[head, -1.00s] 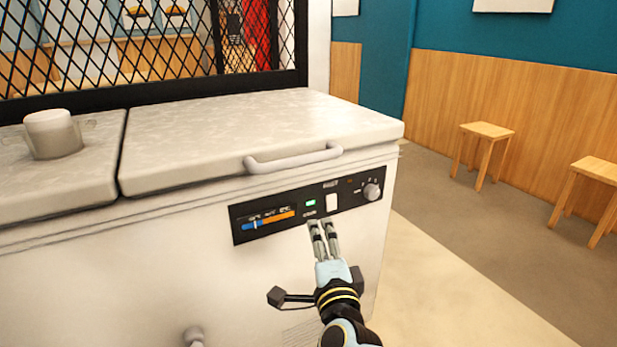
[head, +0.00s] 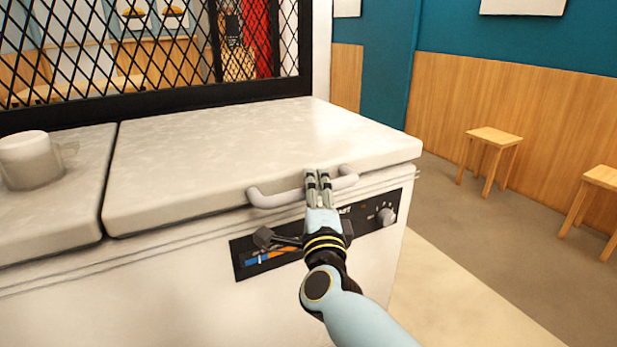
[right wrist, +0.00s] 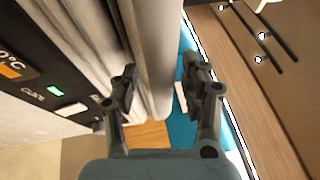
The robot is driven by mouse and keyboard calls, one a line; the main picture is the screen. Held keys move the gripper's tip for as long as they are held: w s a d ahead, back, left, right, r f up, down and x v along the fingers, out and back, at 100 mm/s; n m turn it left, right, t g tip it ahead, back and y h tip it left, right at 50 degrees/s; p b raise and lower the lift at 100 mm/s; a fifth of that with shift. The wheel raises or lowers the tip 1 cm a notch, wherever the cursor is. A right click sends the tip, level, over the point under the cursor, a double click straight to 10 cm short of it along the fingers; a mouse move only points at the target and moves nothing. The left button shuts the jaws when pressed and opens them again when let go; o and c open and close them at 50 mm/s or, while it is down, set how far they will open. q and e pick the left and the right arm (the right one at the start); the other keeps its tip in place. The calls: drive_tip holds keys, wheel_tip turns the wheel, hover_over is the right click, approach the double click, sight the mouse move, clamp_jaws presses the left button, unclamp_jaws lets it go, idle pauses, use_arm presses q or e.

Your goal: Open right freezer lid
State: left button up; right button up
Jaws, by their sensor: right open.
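The right freezer lid (head: 240,150) is a pale frosted slab, lying shut on the white chest freezer (head: 150,300). Its light grey handle (head: 265,198) runs along the lid's front edge. My right gripper (head: 318,178) is at the handle, in front of its right half, and hides part of the bar. In the right wrist view the handle (right wrist: 150,60) runs between the two open fingers (right wrist: 165,90); no grip on it shows. My left gripper is not in view.
The control panel (head: 250,262) is below the handle, partly hidden by my right arm. A white cup-like container (head: 28,160) stands on the left lid (head: 60,205). A black mesh screen (head: 150,60) rises behind the lids. Wooden stools (head: 492,136) stand on the floor at right.

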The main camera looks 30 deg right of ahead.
drive_tip(key=shift+w, duration=0.15)
drive_tip(key=shift+r, duration=0.1)
drive_tip(key=c, duration=0.9)
clamp_jaws()
